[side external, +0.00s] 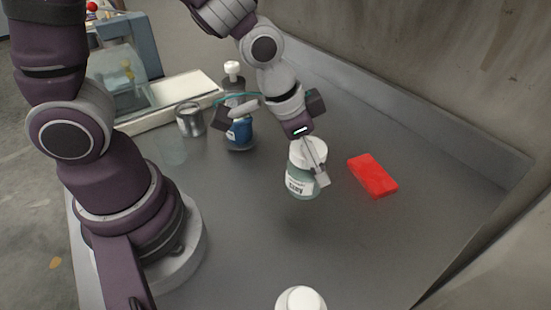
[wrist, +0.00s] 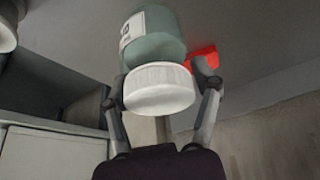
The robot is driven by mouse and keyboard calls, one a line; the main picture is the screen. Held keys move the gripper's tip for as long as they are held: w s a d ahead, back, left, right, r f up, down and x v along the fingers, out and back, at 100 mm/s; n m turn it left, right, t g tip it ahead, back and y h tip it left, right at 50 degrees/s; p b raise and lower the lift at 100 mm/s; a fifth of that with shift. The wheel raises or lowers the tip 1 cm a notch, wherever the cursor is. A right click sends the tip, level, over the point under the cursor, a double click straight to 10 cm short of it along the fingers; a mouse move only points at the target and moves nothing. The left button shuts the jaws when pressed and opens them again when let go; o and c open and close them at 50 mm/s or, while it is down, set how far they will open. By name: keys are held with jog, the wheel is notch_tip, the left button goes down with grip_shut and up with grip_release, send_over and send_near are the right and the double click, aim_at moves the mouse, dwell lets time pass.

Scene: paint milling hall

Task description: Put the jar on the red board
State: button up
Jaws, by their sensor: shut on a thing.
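The jar (side external: 303,178) has a greenish body, a white lid and a white label. My gripper (side external: 318,178) is shut on it, and the jar hangs upright or nearly so above the grey table, with a shadow below it. In the wrist view the white lid of the jar (wrist: 160,90) sits between the two fingers of my gripper (wrist: 163,90). The red board (side external: 373,175) lies flat on the table to the right of the jar, with nothing on it. Part of the red board (wrist: 203,55) shows behind a finger in the wrist view.
A blue-labelled bottle with a white top (side external: 239,130) and a grey metal can (side external: 190,120) stand at the back left. A white-capped container (side external: 301,299) is at the front edge of the picture. A wall with a raised ledge (side external: 430,130) runs behind the red board.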

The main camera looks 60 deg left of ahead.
send_over(378, 188)
jog(key=shift+f, duration=2.45)
jog(key=shift+f, duration=0.2)
jog(key=o, duration=1.2)
jog(key=shift+o, duration=0.2)
